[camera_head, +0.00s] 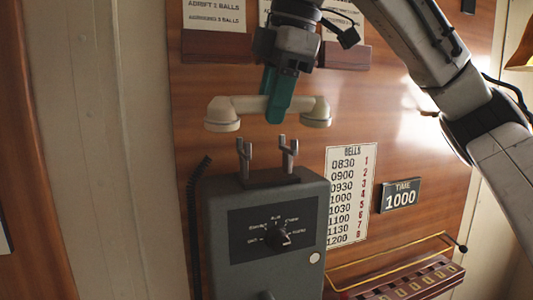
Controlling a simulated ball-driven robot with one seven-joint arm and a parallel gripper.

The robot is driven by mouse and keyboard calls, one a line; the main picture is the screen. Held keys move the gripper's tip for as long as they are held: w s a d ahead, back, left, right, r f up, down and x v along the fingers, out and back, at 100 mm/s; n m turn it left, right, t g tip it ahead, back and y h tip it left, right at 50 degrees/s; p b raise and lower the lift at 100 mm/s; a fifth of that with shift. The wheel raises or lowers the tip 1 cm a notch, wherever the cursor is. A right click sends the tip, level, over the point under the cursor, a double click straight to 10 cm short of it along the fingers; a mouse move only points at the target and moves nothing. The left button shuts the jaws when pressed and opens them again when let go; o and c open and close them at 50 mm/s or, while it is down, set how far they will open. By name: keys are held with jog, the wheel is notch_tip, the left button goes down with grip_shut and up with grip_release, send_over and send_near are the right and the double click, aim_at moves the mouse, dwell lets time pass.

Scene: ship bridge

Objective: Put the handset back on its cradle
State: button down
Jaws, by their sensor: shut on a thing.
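The cream handset (246,104) is held level in the air, its two cups facing down at either end. My gripper (280,108) comes down from above and is shut on the handset's bar, right of its middle. The cradle (268,172) is a dark block with two grey forked prongs, on top of a grey telephone box (265,205). The handset is above the prongs, with a visible gap between them. How far it is in front of or behind the prongs I cannot tell.
A coiled dark cord (194,220) hangs left of the box. A bells chart (350,195) and a time plate (400,196) are on the wooden panel to the right. A red rack (405,286) with a brass rail is at lower right. Signs hang above.

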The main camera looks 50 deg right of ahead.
jog(key=b+x, duration=0.2)
jog(key=x, duration=0.1)
jog(key=d+b+x, duration=0.1)
jog(key=b+x, duration=0.1)
jog(key=x, duration=0.1)
jog(key=shift+w+d+f, duration=0.15)
jog(key=shift+f, duration=0.05)
jog(key=shift+r, duration=0.1)
jog(key=c, duration=0.8)
grip_release()
jog(key=shift+o, duration=0.2)
jog(key=shift+f, duration=0.2)
jog(key=shift+f+b, duration=0.15)
jog(key=shift+b, duration=0.35)
jog(key=v, duration=1.1)
jog(key=shift+w+p, duration=0.25)
jog(key=shift+p, duration=0.1)
